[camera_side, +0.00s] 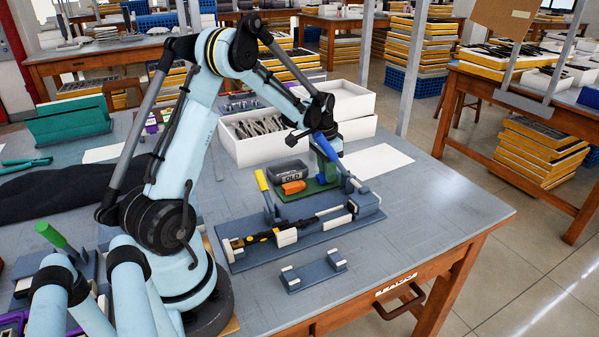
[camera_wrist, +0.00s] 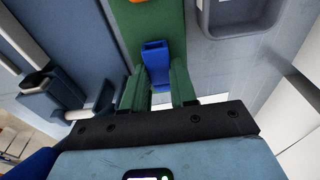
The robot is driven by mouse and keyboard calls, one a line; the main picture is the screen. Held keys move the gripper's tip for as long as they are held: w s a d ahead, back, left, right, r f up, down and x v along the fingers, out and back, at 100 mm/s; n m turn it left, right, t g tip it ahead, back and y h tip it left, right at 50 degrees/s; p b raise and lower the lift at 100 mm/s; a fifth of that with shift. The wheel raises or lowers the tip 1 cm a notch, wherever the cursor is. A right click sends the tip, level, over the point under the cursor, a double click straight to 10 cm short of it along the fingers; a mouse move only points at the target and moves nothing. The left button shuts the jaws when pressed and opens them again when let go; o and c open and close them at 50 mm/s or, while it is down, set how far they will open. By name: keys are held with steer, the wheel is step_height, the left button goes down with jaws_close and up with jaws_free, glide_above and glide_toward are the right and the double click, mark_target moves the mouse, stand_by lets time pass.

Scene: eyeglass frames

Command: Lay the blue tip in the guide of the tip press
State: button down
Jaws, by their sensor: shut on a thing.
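The blue tip (camera_wrist: 157,62) shows in the wrist view between the two green fingers of my gripper (camera_wrist: 160,85). My gripper is shut on it, and its far end sticks out past the fingers over a green tray (camera_wrist: 148,22). In the side view my gripper (camera_side: 328,172) points down at the back of the grey-blue fixture; the tip itself is too small to make out there. The fixture, which looks like the tip press (camera_side: 330,226), has a yellow-handled lever (camera_side: 262,181) and a long slim part lying along it. I cannot clearly make out its guide.
An orange piece (camera_side: 293,188) lies on the green tray beside a grey bin marked OLD (camera_side: 289,171). A small grey-blue stand (camera_side: 313,272) is in front of the fixture. A white box of metal parts (camera_side: 255,128) stands behind.

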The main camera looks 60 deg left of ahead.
mark_target(322, 175)
steer(key=shift+f, duration=0.15)
steer(key=c, duration=0.9)
jaws_free()
step_height(322, 175, up, 12)
steer(key=s, duration=0.1)
steer(key=shift+s, duration=0.25)
